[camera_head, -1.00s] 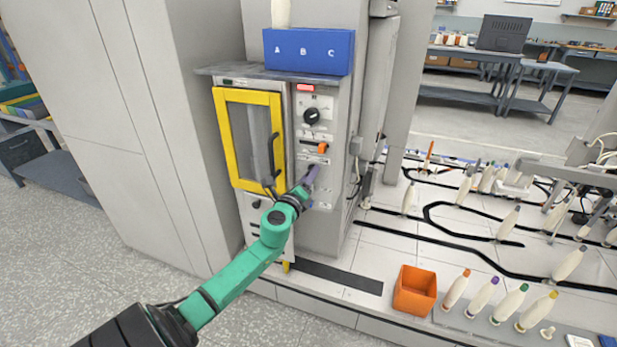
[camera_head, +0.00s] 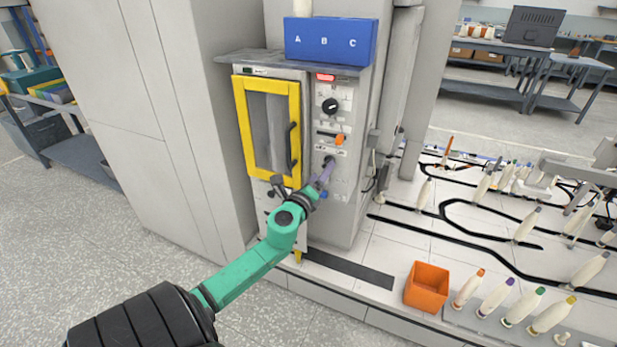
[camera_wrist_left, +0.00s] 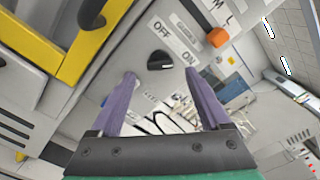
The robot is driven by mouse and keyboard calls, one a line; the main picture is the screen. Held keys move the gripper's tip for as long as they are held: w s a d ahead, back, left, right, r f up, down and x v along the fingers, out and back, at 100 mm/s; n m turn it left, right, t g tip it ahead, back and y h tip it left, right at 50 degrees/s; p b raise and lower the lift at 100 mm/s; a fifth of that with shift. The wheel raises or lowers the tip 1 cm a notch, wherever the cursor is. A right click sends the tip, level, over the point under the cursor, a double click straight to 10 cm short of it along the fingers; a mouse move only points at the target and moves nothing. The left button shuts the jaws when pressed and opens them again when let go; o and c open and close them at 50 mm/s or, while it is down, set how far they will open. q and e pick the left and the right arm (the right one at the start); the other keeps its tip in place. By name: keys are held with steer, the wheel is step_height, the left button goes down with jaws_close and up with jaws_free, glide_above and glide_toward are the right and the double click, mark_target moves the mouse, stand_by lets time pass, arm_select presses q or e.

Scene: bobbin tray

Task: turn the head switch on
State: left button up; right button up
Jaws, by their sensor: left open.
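The head switch (camera_wrist_left: 160,61) is a round black knob with a white mark, between OFF and ON labels on a grey panel in the left wrist view. I cannot tell surely which label the mark points to. My left gripper (camera_wrist_left: 160,74) is open, its two purple fingers either side of the knob in this view, with nothing held. In the head view my left gripper (camera_head: 323,178) is at the lower part of the machine's front panel and partly covers the area of the switch (camera_head: 329,161). Contact cannot be seen. My right gripper is not in view.
Above the switch are an orange lever (camera_head: 340,140) and another black knob (camera_head: 330,105). A yellow-framed door (camera_head: 239,125) with a dark handle is to the left. A blue A-B-C box (camera_head: 330,60) sits on top. An orange bin (camera_head: 427,287) stands at lower right.

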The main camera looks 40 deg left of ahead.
arm_select(q)
steer(key=b+v, duration=0.1)
steer(key=v, duration=1)
